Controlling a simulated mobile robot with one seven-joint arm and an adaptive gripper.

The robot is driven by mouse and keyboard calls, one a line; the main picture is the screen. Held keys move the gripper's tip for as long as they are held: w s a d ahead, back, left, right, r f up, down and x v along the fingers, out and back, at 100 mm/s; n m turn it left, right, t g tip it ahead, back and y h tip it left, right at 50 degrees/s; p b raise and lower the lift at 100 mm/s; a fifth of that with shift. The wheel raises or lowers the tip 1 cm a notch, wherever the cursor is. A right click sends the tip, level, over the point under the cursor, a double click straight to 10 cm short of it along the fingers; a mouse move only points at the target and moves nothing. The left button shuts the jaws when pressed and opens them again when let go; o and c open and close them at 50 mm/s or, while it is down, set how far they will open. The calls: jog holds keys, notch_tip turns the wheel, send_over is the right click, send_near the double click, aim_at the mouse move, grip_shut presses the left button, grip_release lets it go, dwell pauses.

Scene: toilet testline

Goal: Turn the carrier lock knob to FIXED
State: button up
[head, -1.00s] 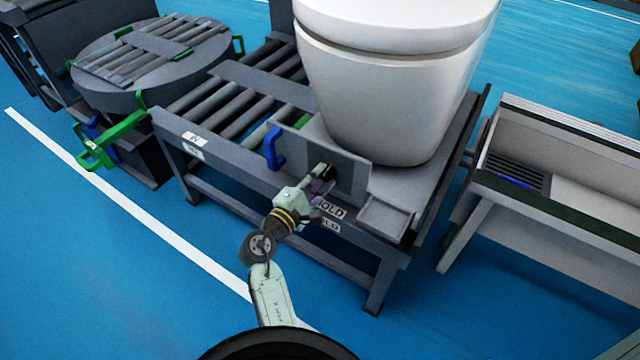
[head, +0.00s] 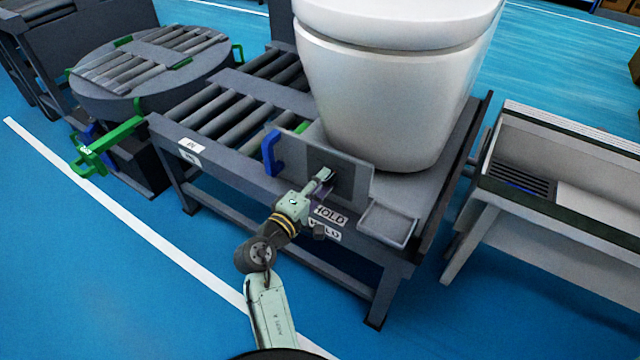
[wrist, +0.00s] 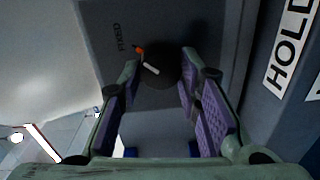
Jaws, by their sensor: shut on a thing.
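The carrier lock knob (wrist: 165,84) is a dark round knob with a white pointer line, on a dark grey panel in the wrist view. An orange mark and the word FIXED (wrist: 119,38) are on the panel beside it; the white line's upper end lies close to the orange mark. My gripper (wrist: 165,72) has its purple-padded fingers on both sides of the knob, shut on it. In the head view my gripper (head: 327,175) is at the upright plate (head: 352,178) in front of the toilet; the knob is hidden there.
The white toilet (head: 395,90) stands on the roller table behind the plate. A blue handle (head: 272,152) is left of my gripper, a small grey tray (head: 388,224) right of it. HOLD labels (head: 330,216) are on the table's front. Open blue floor lies in front.

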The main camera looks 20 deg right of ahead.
jog(key=o, duration=1.1)
jog(key=shift+o, duration=0.2)
jog(key=v, duration=1.2)
